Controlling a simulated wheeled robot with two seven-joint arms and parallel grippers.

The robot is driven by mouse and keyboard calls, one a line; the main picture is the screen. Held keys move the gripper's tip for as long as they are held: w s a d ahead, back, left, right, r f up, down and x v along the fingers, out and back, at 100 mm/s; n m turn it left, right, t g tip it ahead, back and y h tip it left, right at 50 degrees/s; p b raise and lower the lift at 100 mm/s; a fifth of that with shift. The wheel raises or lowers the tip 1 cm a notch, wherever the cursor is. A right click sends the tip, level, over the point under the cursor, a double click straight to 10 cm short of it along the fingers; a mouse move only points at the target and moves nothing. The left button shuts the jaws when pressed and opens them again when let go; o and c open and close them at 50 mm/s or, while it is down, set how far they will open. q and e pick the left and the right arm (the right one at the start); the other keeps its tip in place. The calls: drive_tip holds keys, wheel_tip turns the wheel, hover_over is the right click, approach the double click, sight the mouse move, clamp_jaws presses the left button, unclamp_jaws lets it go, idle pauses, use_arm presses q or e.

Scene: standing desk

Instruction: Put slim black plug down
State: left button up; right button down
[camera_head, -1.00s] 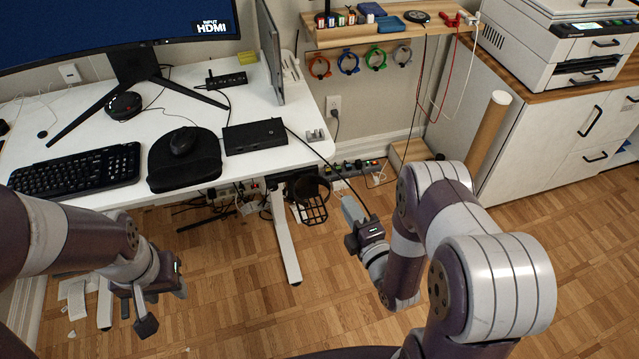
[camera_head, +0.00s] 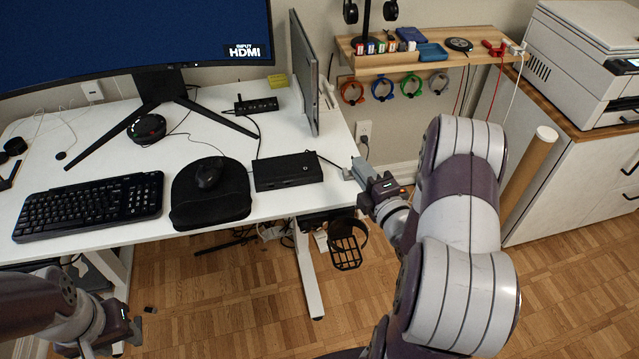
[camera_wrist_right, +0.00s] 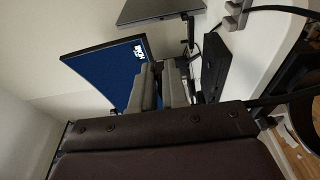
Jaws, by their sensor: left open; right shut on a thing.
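My right gripper (camera_head: 357,172) is at the right edge of the white desk, raised to about desk-top height. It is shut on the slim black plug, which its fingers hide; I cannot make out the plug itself. In the right wrist view the grey fingers (camera_wrist_right: 165,84) are close together. A thin black cable (camera_head: 331,162) runs from behind the black box toward this gripper. My left gripper (camera_head: 125,338) is open and empty, low at the lower left, in front of the desk and partly cut off by the frame.
The white desk (camera_head: 110,165) holds a black box (camera_head: 287,171), mouse (camera_head: 208,176), keyboard (camera_head: 90,204) and monitor (camera_head: 130,35). A grey notched holder (camera_wrist_right: 237,14) sits at the desk edge. A black wire basket (camera_head: 346,250) hangs below. A wooden shelf (camera_head: 380,62) is behind.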

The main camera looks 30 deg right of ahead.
hover_over(330, 195)
wheel_tip(330, 195, down, 5)
drive_tip(key=shift+r+b, duration=0.1)
drive_tip(key=shift+b, duration=0.3)
wheel_tip(330, 195, down, 4)
drive_tip(key=shift+b, duration=0.45)
drive_tip(key=c, duration=1.1)
unclamp_jaws()
drive_tip(key=shift+c, duration=0.2)
